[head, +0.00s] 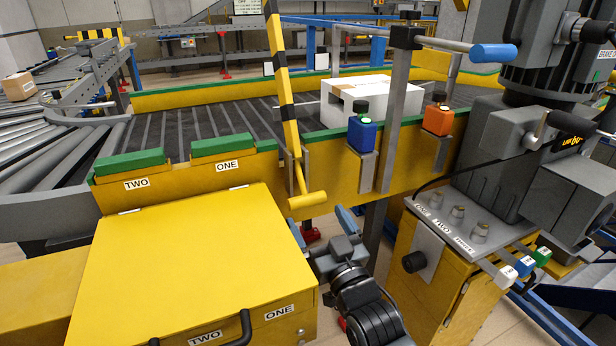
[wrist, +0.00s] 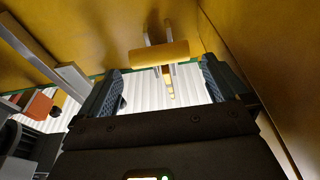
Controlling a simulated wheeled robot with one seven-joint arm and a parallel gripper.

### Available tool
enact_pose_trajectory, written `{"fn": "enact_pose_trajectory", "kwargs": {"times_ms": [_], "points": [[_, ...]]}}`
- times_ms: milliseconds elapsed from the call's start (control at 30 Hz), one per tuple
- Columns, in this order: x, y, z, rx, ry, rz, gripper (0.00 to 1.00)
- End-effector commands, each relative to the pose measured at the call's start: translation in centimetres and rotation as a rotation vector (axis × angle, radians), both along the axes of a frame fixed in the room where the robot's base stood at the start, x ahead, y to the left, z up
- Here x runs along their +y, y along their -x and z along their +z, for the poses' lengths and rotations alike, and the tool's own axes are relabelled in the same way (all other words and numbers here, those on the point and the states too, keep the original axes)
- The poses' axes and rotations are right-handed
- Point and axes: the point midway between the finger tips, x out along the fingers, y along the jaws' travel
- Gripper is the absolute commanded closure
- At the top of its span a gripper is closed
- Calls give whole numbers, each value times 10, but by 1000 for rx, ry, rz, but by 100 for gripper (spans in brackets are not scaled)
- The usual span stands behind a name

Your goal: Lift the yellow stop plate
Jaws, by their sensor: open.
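A black-and-yellow striped bar (head: 284,85) rises steeply above the conveyor's yellow side wall. Its lower end is a yellow rod with a yellow crosswise handle (head: 307,200) in front of the wall; I take this as the stop plate's lever. A separate plate behind the wall cannot be made out. My gripper (head: 322,225) is open just below and in front of the handle. In the wrist view the handle (wrist: 160,54) lies ahead, between and beyond the open fingertips (wrist: 162,78). Nothing is between the fingers, and I see no contact with the handle.
A yellow box (head: 180,265) with a lid stands close left of my gripper. A blue button unit (head: 362,134) and an orange one (head: 437,118) sit on the wall to the right. A white carton (head: 372,98) lies on the belt. A yellow control cabinet (head: 450,270) stands right.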

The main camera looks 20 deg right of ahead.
Motion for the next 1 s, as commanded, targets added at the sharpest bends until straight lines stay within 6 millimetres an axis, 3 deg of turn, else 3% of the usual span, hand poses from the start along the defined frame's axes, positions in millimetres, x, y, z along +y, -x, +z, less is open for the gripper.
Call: {"fn": "enact_pose_trajectory", "kwargs": {"times_ms": [33,200,667,1000], "points": [[0,2,12,24,0,0,0],[0,8,18,99,0,-1,0],[-1,20,18,219,-1,-3,0],[-1,-21,18,218,-1,-3,0]]}}
